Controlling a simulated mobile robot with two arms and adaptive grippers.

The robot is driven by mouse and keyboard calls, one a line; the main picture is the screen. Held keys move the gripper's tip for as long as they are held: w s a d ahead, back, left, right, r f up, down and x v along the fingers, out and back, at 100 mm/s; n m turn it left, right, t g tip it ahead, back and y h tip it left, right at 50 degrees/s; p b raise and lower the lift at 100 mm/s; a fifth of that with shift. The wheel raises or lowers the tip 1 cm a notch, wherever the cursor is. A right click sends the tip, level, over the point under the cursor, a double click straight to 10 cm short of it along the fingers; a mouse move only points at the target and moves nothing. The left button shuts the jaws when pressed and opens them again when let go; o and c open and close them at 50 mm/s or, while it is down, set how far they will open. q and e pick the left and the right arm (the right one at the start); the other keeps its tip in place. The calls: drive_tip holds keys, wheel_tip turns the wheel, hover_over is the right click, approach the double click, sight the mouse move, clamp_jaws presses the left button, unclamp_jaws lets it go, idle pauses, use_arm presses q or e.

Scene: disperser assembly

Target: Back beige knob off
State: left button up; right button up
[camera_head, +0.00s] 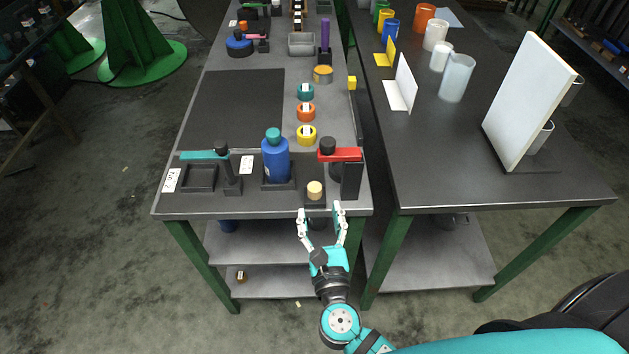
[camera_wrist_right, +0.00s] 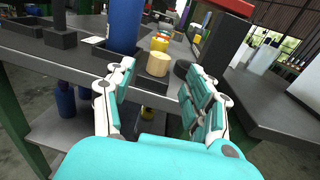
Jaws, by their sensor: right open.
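The beige knob (camera_head: 314,190) sits on a small dark block (camera_head: 316,201) at the front edge of the table. It also shows in the right wrist view (camera_wrist_right: 158,64), upright between and beyond my fingers. My right gripper (camera_head: 321,212) is open and empty, just in front of the knob, with its fingertips apart to either side of the block. The right gripper also shows in the wrist view (camera_wrist_right: 165,82), and neither finger appears to touch the knob. My left gripper is in neither view.
A blue bottle (camera_head: 276,160) with a teal cap stands left of the knob. A red-armed dark stand (camera_head: 351,178) rises close on the right. Yellow, orange and teal rings (camera_head: 306,112) lie behind. A second table (camera_head: 440,170) stands right, across a narrow gap.

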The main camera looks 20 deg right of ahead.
sight(316, 194)
drive_tip(key=w, duration=0.2)
drive_tip(key=w+d+p, duration=0.1)
drive_tip(key=w, duration=0.5)
drive_tip(key=shift+d, duration=0.2)
clamp_jaws()
